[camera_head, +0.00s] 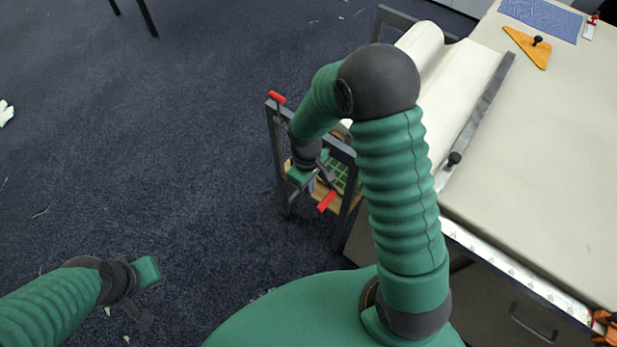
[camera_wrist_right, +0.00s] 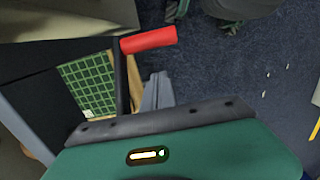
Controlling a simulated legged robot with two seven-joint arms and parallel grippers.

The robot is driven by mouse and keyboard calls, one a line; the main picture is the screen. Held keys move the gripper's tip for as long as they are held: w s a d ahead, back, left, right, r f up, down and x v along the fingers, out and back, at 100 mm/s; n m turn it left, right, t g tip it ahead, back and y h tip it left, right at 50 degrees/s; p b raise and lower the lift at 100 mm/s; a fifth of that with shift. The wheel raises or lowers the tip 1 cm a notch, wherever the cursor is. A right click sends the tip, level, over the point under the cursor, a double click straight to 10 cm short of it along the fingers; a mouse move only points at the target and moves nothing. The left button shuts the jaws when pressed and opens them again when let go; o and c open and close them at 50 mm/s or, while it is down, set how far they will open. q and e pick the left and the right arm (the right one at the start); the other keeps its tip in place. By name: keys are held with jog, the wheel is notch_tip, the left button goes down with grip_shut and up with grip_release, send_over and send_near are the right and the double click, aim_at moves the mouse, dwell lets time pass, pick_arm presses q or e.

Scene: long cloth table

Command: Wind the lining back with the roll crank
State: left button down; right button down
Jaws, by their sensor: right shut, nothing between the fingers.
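The pale lining (camera_head: 465,75) comes off a roll (camera_head: 420,42) in a dark frame at the table's left end and lies over the table edge. A red handle (camera_head: 327,201) shows low beside the frame, and a red handle is also near the top of the right wrist view (camera_wrist_right: 148,40). Another red handle (camera_head: 277,97) sits at the frame's upper left corner. I cannot tell for sure which belongs to the crank. My right gripper (camera_head: 314,184) is shut and empty, close to the lower red handle; its grey fingers (camera_wrist_right: 158,92) appear below the handle. My left gripper (camera_head: 138,316) hangs over the floor, its fingers unclear.
A green gridded mat (camera_wrist_right: 90,82) lies on a wooden shelf inside the frame. A dark bar (camera_head: 480,115) with a black knob (camera_head: 454,158) crosses the lining's edge. An orange triangle (camera_head: 530,46) and blue cloth (camera_head: 543,18) lie on the table (camera_head: 545,150). The left floor is mostly clear.

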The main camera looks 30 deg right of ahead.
aim_at(325, 199)
jog(key=s, duration=0.1)
jog(key=s+d, duration=0.1)
jog(key=s, duration=0.1)
jog(key=shift+s+d+r, duration=0.25)
jog(key=shift+s+d, duration=0.05)
jog(key=shift+s, duration=0.1)
jog(key=shift+p, duration=0.3)
jog(key=shift+r, duration=0.15)
jog(key=r+g+p, duration=0.1)
jog(key=p, duration=0.1)
jog(key=r+g+h+p, duration=0.1)
jog(key=p, duration=0.1)
jog(key=shift+s+d+g, duration=0.2)
jog(key=shift+s+g, duration=0.1)
jog(key=shift+s, duration=0.05)
jog(key=shift+s+d+r+g+h+p, duration=0.15)
jog(key=shift+r+g+h+p, duration=0.25)
jog(key=shift+g+p, duration=0.65)
jog(key=shift+s+r+t+p, duration=0.1)
jog(key=shift+r+t+p, duration=0.15)
jog(key=shift+p, duration=0.45)
